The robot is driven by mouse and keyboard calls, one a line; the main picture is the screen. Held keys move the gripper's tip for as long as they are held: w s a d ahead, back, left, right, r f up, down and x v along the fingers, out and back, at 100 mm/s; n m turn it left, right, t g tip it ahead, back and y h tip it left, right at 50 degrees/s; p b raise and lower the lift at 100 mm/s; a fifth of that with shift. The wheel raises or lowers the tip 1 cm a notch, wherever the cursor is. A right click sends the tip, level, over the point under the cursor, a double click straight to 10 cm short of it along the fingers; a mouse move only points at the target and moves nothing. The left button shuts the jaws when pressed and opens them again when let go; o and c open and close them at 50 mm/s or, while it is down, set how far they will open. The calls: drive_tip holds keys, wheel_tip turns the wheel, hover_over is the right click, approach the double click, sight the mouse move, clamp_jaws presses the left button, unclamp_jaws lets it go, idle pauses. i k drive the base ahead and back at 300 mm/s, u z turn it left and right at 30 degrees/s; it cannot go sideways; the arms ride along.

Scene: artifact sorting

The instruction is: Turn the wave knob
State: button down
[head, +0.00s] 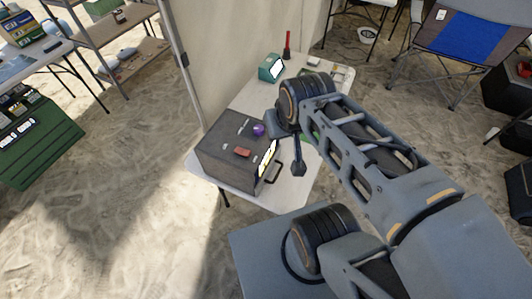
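A dark grey box-shaped device (222,148) stands on the near end of the white table. A purple round knob (258,129) sits on its top near the far right corner, and a red block-like part (243,152) is on the top nearer me. I cannot read which control is the wave knob. The device's right side has a lit white panel (266,158) and a handle. My gripper (297,168) appears to hang below my wrist, just right of the device and apart from the purple knob. Its fingers are too small and dark to tell open from shut.
A teal device (271,68) and a red upright object (287,45) stand farther back on the white table (248,98). A canvas wall and pole are to the left. Shelves (105,35), a green case (38,145) and a blue chair (458,38) stand around on sandy ground.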

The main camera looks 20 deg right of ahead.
sight(258, 130)
drive_tip(key=u, duration=0.05)
drive_tip(key=k, duration=0.5)
drive_tip(key=u, duration=2.45)
drive_tip(key=k, duration=1.35)
drive_tip(key=z, duration=1.5)
drive_tip(key=i, duration=0.5)
